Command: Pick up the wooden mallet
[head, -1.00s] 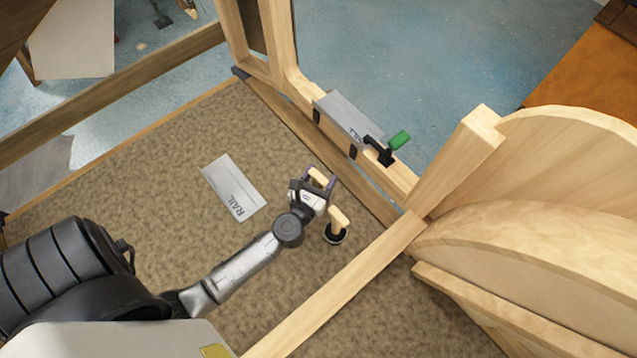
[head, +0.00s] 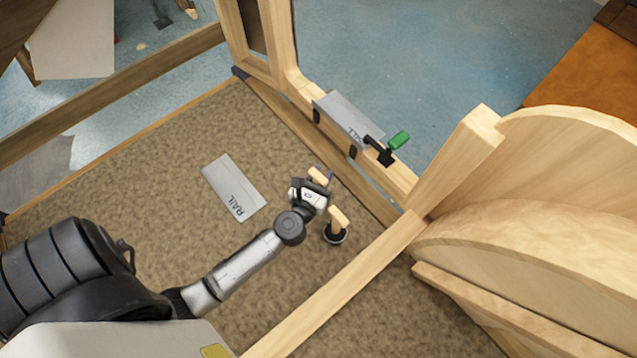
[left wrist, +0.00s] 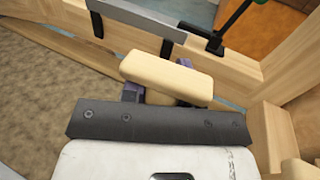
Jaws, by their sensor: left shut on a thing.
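The wooden mallet (head: 318,176) shows as a small pale wooden block at the tip of my left gripper (head: 321,181). In the left wrist view the block of the mallet (left wrist: 168,74) lies across the purple fingers, just beyond the dark gripper body. My left gripper is shut on the mallet. The part between the fingers is mostly hidden by the block and the gripper body. I cannot tell whether the mallet is clear of the brown surface. My right gripper is not in view.
A wooden-handled tool with a round black base (head: 336,228) stands close beside my left gripper. A grey plate marked RAIL (head: 234,188) lies on the brown surface (head: 130,190). Wooden beams and a curved wooden frame (head: 540,170) border the right side. A green-handled clamp (head: 398,141) sits on the far beam.

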